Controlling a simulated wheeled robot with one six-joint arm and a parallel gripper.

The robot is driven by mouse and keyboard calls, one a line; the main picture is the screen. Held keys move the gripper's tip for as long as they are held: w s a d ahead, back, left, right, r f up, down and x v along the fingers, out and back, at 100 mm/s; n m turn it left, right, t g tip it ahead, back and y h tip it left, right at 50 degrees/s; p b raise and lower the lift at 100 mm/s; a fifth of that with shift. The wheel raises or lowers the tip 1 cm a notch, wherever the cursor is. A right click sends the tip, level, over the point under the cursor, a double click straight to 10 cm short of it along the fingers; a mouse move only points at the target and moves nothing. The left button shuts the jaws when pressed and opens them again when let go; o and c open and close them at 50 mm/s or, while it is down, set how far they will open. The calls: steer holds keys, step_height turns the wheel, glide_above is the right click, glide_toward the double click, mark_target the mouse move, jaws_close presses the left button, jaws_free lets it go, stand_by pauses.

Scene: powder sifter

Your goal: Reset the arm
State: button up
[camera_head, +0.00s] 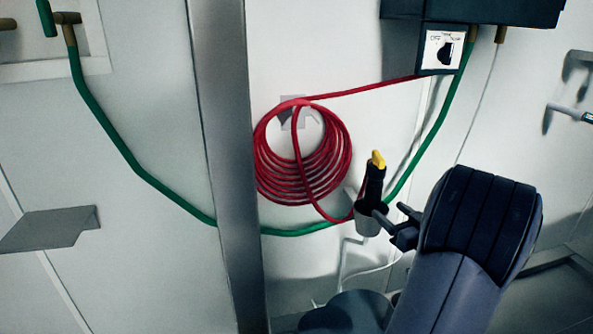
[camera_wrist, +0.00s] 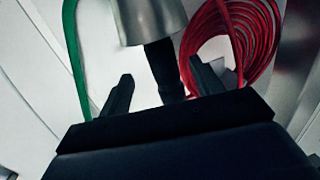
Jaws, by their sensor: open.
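My gripper (camera_head: 392,216) is in front of the wall in the head view, at the end of my dark arm, just right of a black tool (camera_head: 372,187) with a yellow tip. The tool stands upright in a grey cup-shaped holder (camera_head: 367,221). In the wrist view my gripper (camera_wrist: 162,72) is open, with its two dark fingers apart. The black tool (camera_wrist: 161,68) shows between them, with a visible gap on each side, and the metal holder (camera_wrist: 148,20) is above it. Whether the fingers reach around the tool in depth is hard to tell.
A red coiled hose (camera_head: 277,181) hangs on the wall left of the tool, its line running to a dark control box with a knob (camera_head: 444,50). A green hose (camera_head: 125,150) sags along the wall. A metal post (camera_head: 232,170) and a grey shelf (camera_head: 45,229) stand left.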

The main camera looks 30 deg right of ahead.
mark_target(369, 193)
steer(key=w, duration=0.6)
steer(key=w+d+p, duration=0.1)
steer(key=w, duration=0.2)
steer(key=shift+w, duration=0.4)
steer(key=shift+w+r, duration=0.15)
steer(key=shift+r+p, duration=0.15)
steer(key=shift+p, duration=0.15)
